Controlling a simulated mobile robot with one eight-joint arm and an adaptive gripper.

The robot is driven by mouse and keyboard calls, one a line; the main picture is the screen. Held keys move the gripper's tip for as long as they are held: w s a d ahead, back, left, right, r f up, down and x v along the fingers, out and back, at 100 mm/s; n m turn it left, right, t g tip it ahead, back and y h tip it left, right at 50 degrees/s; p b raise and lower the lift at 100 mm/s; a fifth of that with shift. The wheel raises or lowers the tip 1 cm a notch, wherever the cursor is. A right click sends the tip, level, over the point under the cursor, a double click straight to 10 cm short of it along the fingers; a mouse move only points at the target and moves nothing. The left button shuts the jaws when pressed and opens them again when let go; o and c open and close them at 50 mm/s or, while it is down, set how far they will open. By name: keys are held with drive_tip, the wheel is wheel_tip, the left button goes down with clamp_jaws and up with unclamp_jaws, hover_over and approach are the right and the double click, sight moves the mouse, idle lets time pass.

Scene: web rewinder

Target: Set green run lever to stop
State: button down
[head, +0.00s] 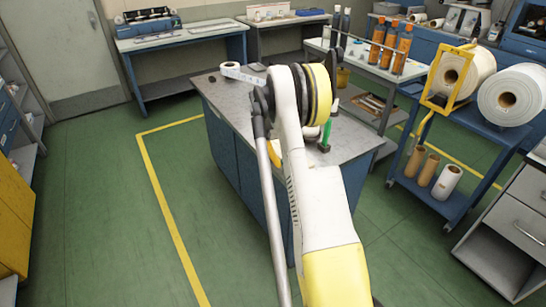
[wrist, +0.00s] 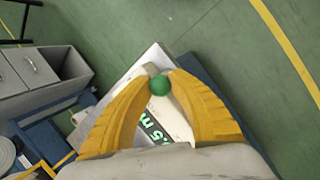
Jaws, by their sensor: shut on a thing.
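In the wrist view, the round green knob of the run lever (wrist: 159,86) sits between the two yellow fingertips of my gripper (wrist: 159,77). The fingers touch it on both sides and are shut on it. The lever's shaft and its stop mark are not clear in this view. A pale machine surface with green digits on a dark display (wrist: 153,128) lies below the knob. In the head view, my own arm covers most of the machine and the gripper's working spot on the grey-topped bench (head: 222,97).
A slim green upright item (head: 326,133) stands on the bench just right of my arm. A white roll (head: 230,70) lies at the bench's back left. A blue cart (head: 440,195) with large white rolls stands at the right. Green floor is free at the left.

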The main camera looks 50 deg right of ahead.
drive_tip(key=shift+w+d+f+g, duration=0.1)
drive_tip(key=shift+w+g, duration=0.35)
drive_tip(key=shift+g, duration=0.65)
drive_tip(key=c, duration=1.2)
unclamp_jaws()
drive_tip(key=shift+o, duration=0.2)
drive_tip(key=d+v, duration=0.1)
drive_tip(key=v, duration=1.1)
drive_tip(key=shift+a, duration=0.25)
drive_tip(key=shift+w, duration=0.1)
drive_tip(key=shift+c, duration=0.2)
